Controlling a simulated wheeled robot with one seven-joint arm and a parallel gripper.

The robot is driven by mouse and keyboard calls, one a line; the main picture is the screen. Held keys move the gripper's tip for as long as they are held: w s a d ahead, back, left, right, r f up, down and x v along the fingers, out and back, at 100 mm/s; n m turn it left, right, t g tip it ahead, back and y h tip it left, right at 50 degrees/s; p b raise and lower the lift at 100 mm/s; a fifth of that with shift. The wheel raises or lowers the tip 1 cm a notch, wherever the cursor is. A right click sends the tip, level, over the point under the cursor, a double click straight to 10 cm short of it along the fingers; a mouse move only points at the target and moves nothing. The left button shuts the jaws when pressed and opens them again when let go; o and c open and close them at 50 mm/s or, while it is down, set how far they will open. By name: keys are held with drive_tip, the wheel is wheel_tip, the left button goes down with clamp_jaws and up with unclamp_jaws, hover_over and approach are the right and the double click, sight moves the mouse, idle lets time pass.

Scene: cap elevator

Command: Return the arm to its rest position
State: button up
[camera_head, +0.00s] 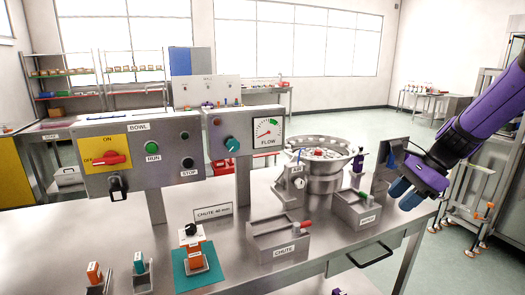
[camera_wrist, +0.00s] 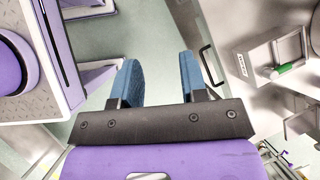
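My purple arm comes in from the right in the head view, with my gripper (camera_head: 405,192) over the right end of the steel bench (camera_head: 330,232). In the wrist view my gripper (camera_wrist: 158,85) shows two blue fingers set well apart, with nothing between them but floor. The gripper is open and empty. It hangs beside the bench's right edge, clear of the bowl feeder (camera_head: 318,160) and of the grey box with a green handle (camera_head: 358,210). That box also shows at the right of the wrist view (camera_wrist: 262,62).
A chute box (camera_head: 278,242), an orange-and-white part on a teal mat (camera_head: 184,278) and small holders stand in front. A drawer handle (camera_head: 370,256) juts from the bench's side.

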drive_tip(key=s+a+r+n+t+h, duration=0.1)
drive_tip(key=s+r+n, duration=0.3)
drive_tip(key=s, duration=0.4)
drive_tip(key=s+a+r+n+t+h, duration=0.1)
drive_tip(key=s+r+n+t+h, duration=0.1)
drive_tip(key=s+n, duration=0.5)
drive_tip(key=s+r+n+t+h, duration=0.1)
drive_tip(key=s+r+n+h, duration=0.2)
drive_tip(key=s+r+n, duration=0.3)
drive_tip(key=shift+s+a, duration=0.4)
drive_tip(key=shift+s, duration=0.95)
